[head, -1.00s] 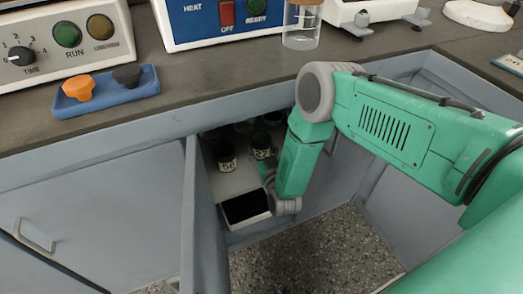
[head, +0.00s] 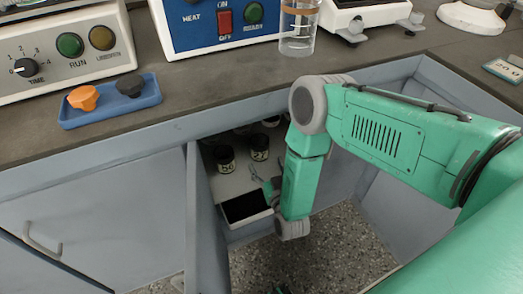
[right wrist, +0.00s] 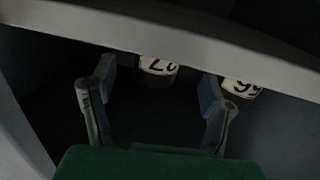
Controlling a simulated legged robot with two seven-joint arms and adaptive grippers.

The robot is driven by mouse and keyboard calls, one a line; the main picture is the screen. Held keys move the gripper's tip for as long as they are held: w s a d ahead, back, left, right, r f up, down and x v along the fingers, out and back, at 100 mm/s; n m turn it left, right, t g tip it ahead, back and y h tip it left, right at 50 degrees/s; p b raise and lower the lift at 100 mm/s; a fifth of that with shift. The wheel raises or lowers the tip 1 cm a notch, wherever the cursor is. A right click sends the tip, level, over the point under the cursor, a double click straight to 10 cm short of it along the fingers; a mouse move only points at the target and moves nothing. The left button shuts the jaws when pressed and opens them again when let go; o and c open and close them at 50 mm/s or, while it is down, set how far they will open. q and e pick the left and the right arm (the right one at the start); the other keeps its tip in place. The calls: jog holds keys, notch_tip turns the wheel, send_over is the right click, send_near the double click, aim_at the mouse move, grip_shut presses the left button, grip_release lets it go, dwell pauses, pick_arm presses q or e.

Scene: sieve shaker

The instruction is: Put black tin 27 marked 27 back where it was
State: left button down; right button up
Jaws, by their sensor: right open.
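Black tin 27 (head: 260,148) stands upright on the pale shelf (head: 233,186) inside the open cupboard, its white label facing out. It also shows in the right wrist view (right wrist: 158,67), its top cut off by a pale edge. A second black tin (head: 225,160), its label seeming to read 56, stands to its left; it shows at the right in the wrist view (right wrist: 242,88). My right gripper (head: 262,182) is in front of tin 27, small and partly hidden by my arm. In the wrist view its fingers (right wrist: 157,85) are open and apart, empty, with tin 27 beyond them. My left gripper is not visible.
More dark tins (head: 271,121) stand deeper in the cupboard, partly hidden. A white-rimmed tray with a dark inside (head: 246,222) is at the shelf's front. The open door (head: 205,225) bounds the left side. The worktop (head: 215,85) overhangs above.

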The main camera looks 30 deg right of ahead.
jog(key=p+v, duration=0.1)
jog(key=v, duration=0.4)
jog(key=s+d+r+n+g+y, duration=0.1)
jog(key=s+g, duration=0.7)
jog(key=s, duration=0.5)
jog(key=s+r+n+g+y, duration=0.1)
jog(key=s+g+y, duration=0.1)
jog(key=s+g, duration=0.6)
jog(key=s, duration=0.5)
jog(key=shift+d+r+n, duration=0.3)
jog(key=shift+d+n, duration=0.1)
jog(key=shift+s, duration=0.1)
